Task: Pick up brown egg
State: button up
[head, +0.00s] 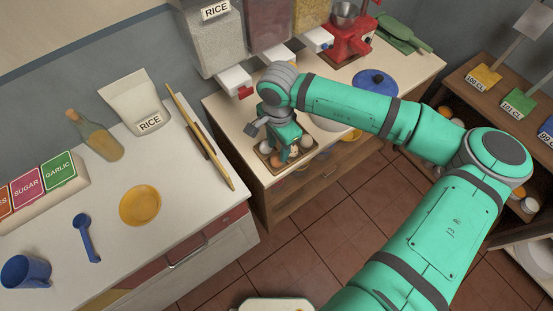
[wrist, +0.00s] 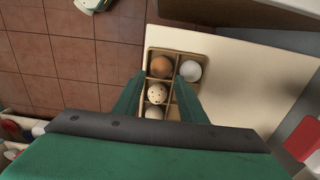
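The brown egg (wrist: 160,67) sits in a far compartment of the divided wooden egg box (wrist: 173,113), which stands on the counter. A white egg (wrist: 191,71) is to its right, a speckled egg (wrist: 157,93) sits in the compartment nearer my wrist, and another pale egg (wrist: 153,112) lies beyond that, partly hidden by my gripper. My gripper (wrist: 160,78) is open and empty, pointing down over the box, its fingertips on either side of the egg column, near the brown egg. In the head view my gripper (head: 285,153) covers part of the box.
Grain dispensers (head: 212,35) and a red grinder (head: 350,38) stand at the back of the counter. A blue lid (head: 375,82) lies to the right. The left counter holds a yellow plate (head: 140,205), a rice bag (head: 137,103) and a long wooden stick (head: 200,137).

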aim_at(277, 156)
jog(key=shift+a+f, duration=0.2)
jog(key=shift+f, duration=2.45)
jog(key=shift+c, duration=0.7)
jog(key=shift+c, duration=1)
